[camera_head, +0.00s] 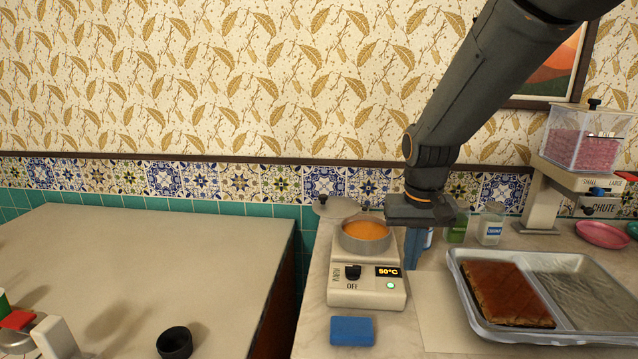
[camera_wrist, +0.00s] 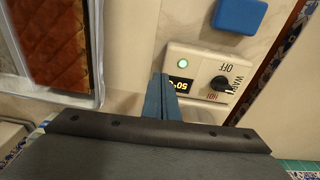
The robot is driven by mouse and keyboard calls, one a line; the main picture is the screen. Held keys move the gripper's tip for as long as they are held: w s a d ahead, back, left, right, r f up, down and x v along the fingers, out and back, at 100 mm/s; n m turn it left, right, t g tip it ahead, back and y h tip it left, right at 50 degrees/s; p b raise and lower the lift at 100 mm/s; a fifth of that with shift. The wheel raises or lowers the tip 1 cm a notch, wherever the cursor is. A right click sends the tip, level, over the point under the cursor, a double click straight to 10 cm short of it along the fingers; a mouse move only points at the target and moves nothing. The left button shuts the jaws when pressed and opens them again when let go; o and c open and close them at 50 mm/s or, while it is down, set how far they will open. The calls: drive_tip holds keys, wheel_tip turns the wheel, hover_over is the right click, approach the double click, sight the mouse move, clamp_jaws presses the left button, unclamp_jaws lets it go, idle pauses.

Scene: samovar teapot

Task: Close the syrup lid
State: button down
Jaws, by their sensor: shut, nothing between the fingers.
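The syrup pot (camera_head: 365,240) is a round metal pan of orange syrup on a cream warmer (camera_head: 366,290). Its grey lid (camera_head: 340,207) is open, tipped back behind the pot's left rear side, with a dark knob at its left edge. My gripper (camera_head: 412,262) points down just right of the pot and warmer, its blue fingers shut and empty. In the wrist view the shut fingers (camera_wrist: 160,80) overlap the edge of the warmer (camera_wrist: 205,62) beside its display. The pot and lid do not show in the wrist view.
A blue sponge-like block (camera_head: 352,331) lies in front of the warmer. A metal tray (camera_head: 470,318) with a brown slab is at right. Small jars (camera_head: 490,228) stand behind my gripper. A gap separates the left table (camera_head: 150,255) from this counter.

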drive_tip(key=w+a+r+t, duration=0.1)
drive_tip(key=w+a+r, duration=0.35)
drive_tip(key=w, duration=0.45)
drive_tip(key=w+a+r, duration=0.4)
drive_tip(key=w+a, duration=0.2)
drive_tip(key=w, duration=0.3)
wheel_tip(320, 180, up, 6)
drive_tip(key=t+p, duration=0.2)
hover_over(336, 202)
drive_tip(key=w+a, duration=0.1)
drive_tip(key=a, duration=0.3)
drive_tip(key=shift+m, duration=0.4)
drive_tip(key=f+p, duration=0.1)
drive_tip(key=f, duration=0.2)
drive_tip(key=f+p, duration=0.1)
drive_tip(key=f, duration=0.2)
drive_tip(key=w+f+p, duration=0.1)
drive_tip(key=f, duration=0.2)
drive_tip(key=shift+d+f+p, duration=0.15)
drive_tip(key=shift+d+p, duration=0.1)
drive_tip(key=shift+p, duration=0.1)
drive_tip(key=shift+s+f, duration=0.15)
drive_tip(key=shift+s, duration=0.55)
drive_tip(key=shift+a, duration=0.1)
